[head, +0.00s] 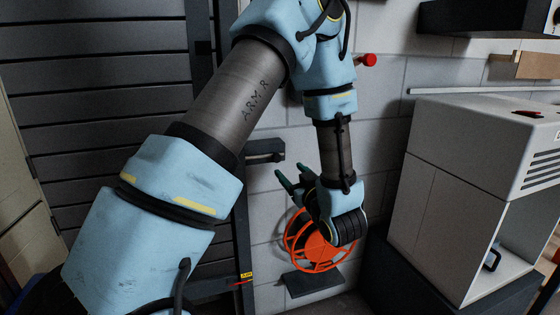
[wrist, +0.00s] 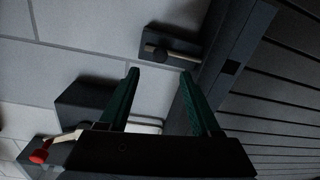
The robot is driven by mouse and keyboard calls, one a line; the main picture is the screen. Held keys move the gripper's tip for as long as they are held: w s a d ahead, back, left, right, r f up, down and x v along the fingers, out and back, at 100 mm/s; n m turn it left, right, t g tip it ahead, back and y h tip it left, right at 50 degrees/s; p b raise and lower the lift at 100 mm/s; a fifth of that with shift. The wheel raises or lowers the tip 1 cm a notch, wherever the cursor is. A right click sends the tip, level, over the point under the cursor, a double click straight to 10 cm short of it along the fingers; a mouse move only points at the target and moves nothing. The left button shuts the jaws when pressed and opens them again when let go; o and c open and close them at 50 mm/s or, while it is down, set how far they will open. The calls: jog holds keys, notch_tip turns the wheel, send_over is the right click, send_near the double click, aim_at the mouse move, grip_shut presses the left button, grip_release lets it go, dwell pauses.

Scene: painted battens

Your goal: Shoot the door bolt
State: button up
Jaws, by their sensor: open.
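The door bolt (head: 264,148) is a dark bar-like fitting on the pale block wall, right beside the dark frame of the slatted door (head: 110,90). In the wrist view the bolt (wrist: 182,40) shows a dark plate with a paler rod and a dark round knob at its left end. Whether the rod reaches the frame is too dark to tell. My gripper (head: 290,171) has green fingers and is open and empty, just below and right of the bolt in the head view. In the wrist view the fingertips (wrist: 160,72) are apart, with the knob beyond the gap, seemingly not touching.
An orange reel (head: 318,245) is on the wall below my gripper, with a dark ledge (head: 314,281) under it. A white cabinet (head: 424,190) stands at right. A red knob (head: 368,60) sticks out higher up. A dark box (wrist: 85,100) sits left of my fingers in the wrist view.

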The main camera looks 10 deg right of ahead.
aim_at(278, 159)
jog(key=w, duration=0.2)
jog(key=w+a, duration=0.1)
jog(key=w, duration=0.2)
jog(key=w+p, duration=0.1)
jog(key=w, duration=0.2)
jog(key=shift+a, duration=0.25)
grip_shut()
dwell(1.0)
